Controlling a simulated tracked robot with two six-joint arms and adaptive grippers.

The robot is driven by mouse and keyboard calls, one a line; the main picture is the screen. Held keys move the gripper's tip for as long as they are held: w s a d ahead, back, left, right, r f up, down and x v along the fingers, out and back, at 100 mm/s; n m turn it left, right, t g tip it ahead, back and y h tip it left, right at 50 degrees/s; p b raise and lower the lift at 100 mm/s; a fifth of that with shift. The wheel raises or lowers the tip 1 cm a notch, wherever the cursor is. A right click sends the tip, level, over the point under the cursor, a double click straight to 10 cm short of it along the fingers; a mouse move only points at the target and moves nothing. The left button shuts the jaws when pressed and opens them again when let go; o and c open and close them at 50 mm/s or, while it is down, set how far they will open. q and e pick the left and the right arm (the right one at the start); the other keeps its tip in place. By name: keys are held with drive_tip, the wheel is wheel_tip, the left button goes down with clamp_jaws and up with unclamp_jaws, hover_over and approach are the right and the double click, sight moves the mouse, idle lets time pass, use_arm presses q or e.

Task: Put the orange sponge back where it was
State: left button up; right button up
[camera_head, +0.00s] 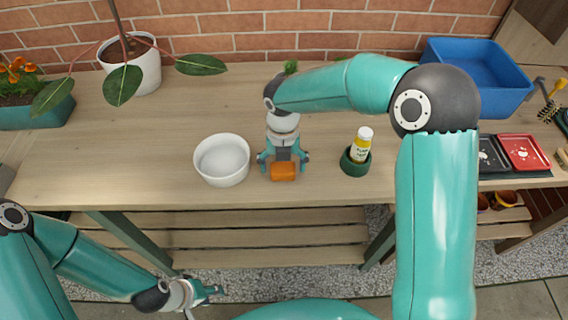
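The orange sponge (284,172) is on or just above the wooden table, near its front edge and right of a white bowl. My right gripper (284,162) points down at it, with its fingers spread on either side. Gaps show between the fingers and the sponge, so it looks open around it. Whether the sponge touches the tabletop is hard to tell. My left gripper (207,301) is open and empty, low in front of the table.
The white bowl (222,160) stands close left of my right gripper. A yellow-labelled bottle (362,142) stands in a green holder (355,163) to the right. A potted plant (135,66) is back left; a blue crate (478,76) and a red tray (524,151) are right.

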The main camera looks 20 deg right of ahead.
sight(283, 164)
wheel_tip(283, 164, up, 12)
drive_tip(key=shift+r+p, duration=0.15)
drive_tip(key=shift+p, duration=0.2)
idle(0.4)
idle(0.4)
